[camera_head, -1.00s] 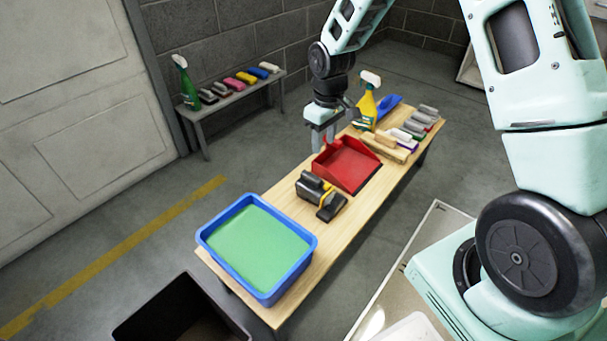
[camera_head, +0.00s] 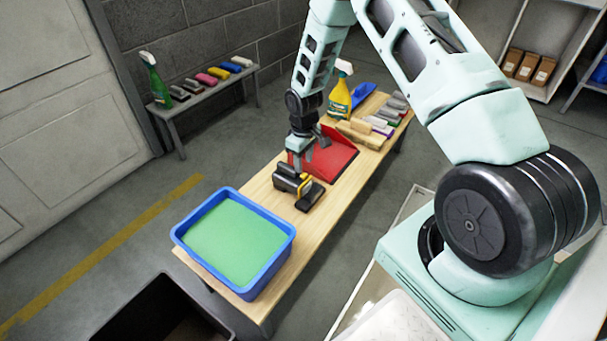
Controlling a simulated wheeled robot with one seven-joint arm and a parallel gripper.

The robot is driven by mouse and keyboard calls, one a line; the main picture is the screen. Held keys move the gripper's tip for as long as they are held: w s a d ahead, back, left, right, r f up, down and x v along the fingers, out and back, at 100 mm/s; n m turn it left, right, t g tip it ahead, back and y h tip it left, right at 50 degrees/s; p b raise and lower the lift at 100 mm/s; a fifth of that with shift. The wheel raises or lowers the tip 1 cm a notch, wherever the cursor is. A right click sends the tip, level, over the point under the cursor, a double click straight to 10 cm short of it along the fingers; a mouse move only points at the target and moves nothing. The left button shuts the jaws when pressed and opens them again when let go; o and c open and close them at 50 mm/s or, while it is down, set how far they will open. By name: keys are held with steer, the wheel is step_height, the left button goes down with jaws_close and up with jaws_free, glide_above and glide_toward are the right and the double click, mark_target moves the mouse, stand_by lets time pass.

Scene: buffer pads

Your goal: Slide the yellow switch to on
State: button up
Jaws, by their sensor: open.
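A black device with a yellow part (camera_head: 306,186) lies on the wooden bench (camera_head: 262,205), between the blue tub and the red dustpan. The yellow part is small here, and I cannot tell its switch position. My gripper (camera_head: 298,166) points down directly over the back of the device, with its fingertips at or just above it. It is open and holds nothing that I can see. I cannot tell whether the fingers touch the device. The gripper hides part of the device and of the dustpan.
A blue tub with green contents (camera_head: 238,243) stands at the bench's near end. The red dustpan (camera_head: 333,160) lies just behind the device. A yellow spray bottle (camera_head: 339,98) and several brushes (camera_head: 372,128) are farther back. A dark bin (camera_head: 160,312) stands in front.

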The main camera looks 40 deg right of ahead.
mark_target(304, 175)
step_height(304, 175, down, 5)
steer(key=shift+r+b, duration=0.1)
steer(key=shift+b, duration=0.4)
jaws_close()
